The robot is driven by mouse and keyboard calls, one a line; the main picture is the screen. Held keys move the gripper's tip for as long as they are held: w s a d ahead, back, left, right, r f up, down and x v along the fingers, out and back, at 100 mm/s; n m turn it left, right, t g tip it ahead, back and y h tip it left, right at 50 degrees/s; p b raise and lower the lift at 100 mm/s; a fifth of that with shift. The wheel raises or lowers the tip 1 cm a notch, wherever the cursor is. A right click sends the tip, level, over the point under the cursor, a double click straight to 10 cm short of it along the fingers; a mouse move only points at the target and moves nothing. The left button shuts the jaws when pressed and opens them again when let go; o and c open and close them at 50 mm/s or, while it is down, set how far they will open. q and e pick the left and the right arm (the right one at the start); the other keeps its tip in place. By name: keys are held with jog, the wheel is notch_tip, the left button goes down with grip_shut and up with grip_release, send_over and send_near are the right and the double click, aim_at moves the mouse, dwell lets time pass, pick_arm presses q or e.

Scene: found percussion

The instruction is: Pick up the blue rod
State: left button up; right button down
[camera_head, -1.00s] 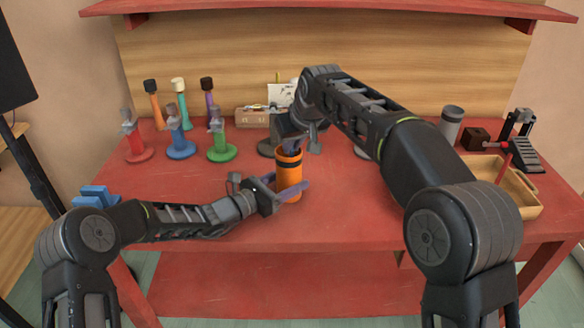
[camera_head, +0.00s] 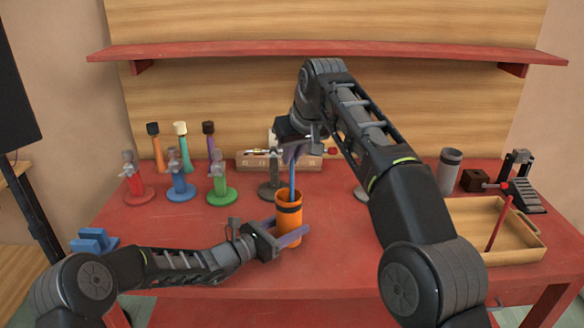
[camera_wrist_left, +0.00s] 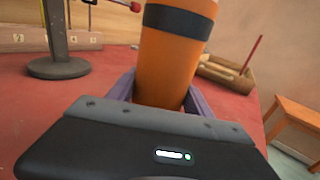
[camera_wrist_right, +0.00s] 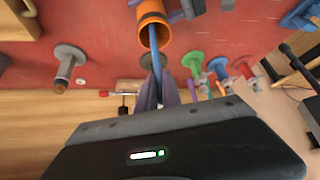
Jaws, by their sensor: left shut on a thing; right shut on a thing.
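The blue rod (camera_head: 292,184) stands upright, its lower part inside the orange cup (camera_head: 288,222). My right gripper (camera_head: 292,158) is above the cup and shut on the rod's upper part. In the right wrist view the blue rod (camera_wrist_right: 157,66) runs from the purple fingers (camera_wrist_right: 157,88) into the mouth of the orange cup (camera_wrist_right: 152,17). My left gripper (camera_head: 287,233) is shut on the cup's lower part from the side. In the left wrist view the cup (camera_wrist_left: 170,65) sits between the purple fingers. The rod's lower end is hidden inside the cup.
Red, blue and green stands (camera_head: 180,188) are at the back left. A wooden case (camera_head: 255,160) is behind the cup. A tan tray (camera_head: 480,211) with a red stick and a grey cylinder (camera_head: 447,172) are at right. The table's front right is clear.

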jog(key=shift+r, duration=0.3)
dwell(0.4)
pick_arm(q)
jog(key=o, duration=1.6)
jog(key=shift+a, duration=0.1)
jog(key=v, duration=1.2)
pick_arm(e)
jog(key=shift+r, duration=0.1)
